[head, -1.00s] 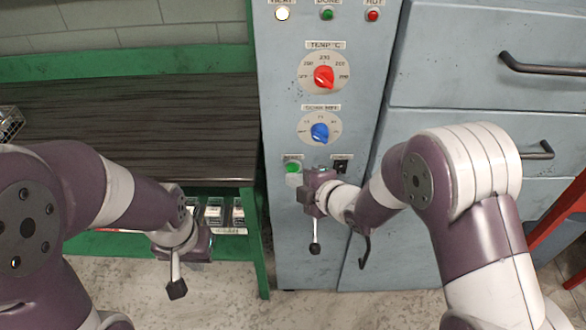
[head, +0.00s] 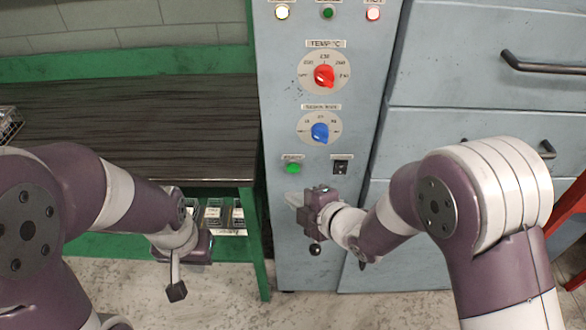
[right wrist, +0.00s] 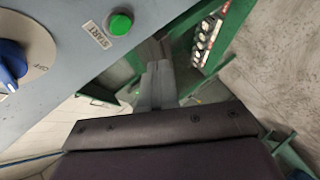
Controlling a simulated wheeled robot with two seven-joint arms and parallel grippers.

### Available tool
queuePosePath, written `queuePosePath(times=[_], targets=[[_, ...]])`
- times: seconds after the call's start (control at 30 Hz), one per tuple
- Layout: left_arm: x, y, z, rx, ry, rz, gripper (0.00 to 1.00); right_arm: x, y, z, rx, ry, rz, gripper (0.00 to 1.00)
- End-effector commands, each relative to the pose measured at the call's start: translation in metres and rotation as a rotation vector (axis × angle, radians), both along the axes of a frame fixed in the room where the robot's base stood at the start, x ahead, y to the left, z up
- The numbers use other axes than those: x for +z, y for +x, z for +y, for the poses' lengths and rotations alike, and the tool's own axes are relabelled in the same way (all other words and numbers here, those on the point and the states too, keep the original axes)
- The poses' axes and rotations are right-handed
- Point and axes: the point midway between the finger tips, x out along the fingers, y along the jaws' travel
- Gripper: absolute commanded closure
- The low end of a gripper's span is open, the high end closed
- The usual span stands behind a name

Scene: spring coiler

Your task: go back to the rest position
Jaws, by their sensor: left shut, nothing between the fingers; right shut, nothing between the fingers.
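My left gripper (head: 207,245) hangs low in front of the green bench's lower shelf, touching nothing that I can see; its fingers are mostly hidden behind its wrist. My right gripper (head: 297,200) is in front of the blue-grey control panel (head: 278,230), a little below the green start button (head: 293,168). Its fingers are together and empty. In the right wrist view the shut fingers (right wrist: 157,85) point past the start button (right wrist: 120,23), apart from it.
The panel bears a red knob (head: 324,76), a blue knob (head: 320,132), a black switch (head: 340,167) and lamps on top. Grey drawers (head: 480,120) stand at right. The dark bench top (head: 130,120) is at left, with small bins (head: 213,215) beneath.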

Motion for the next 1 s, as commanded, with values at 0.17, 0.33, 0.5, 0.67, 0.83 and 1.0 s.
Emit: queuePosePath(times=[0.17,0.33,0.5,0.67,0.83,1.0], targets=[[0.0,0.0,0.0,0.0,0.0,0.0,1.0,0.0,0.0,0.0,0.0,0.0,0.0,1.0],[0.0,0.0,0.0,0.0,0.0,0.0,1.0,0.0,0.0,0.0,0.0,0.0,0.0,1.0],[0.0,0.0,0.0,0.0,0.0,0.0,1.0,0.0,0.0,0.0,0.0,0.0,0.0,1.0],[0.0,0.0,0.0,0.0,0.0,0.0,1.0,0.0,0.0,0.0,-0.004,0.006,0.007,1.0],[0.002,0.0,0.0,0.0,0.0,0.0,1.0,-0.047,-0.023,-0.043,-0.339,0.054,0.44,1.0],[0.059,0.0,0.0,0.0,0.0,0.0,1.0,0.005,-0.1,-0.138,-1.209,0.218,1.02,1.0]])
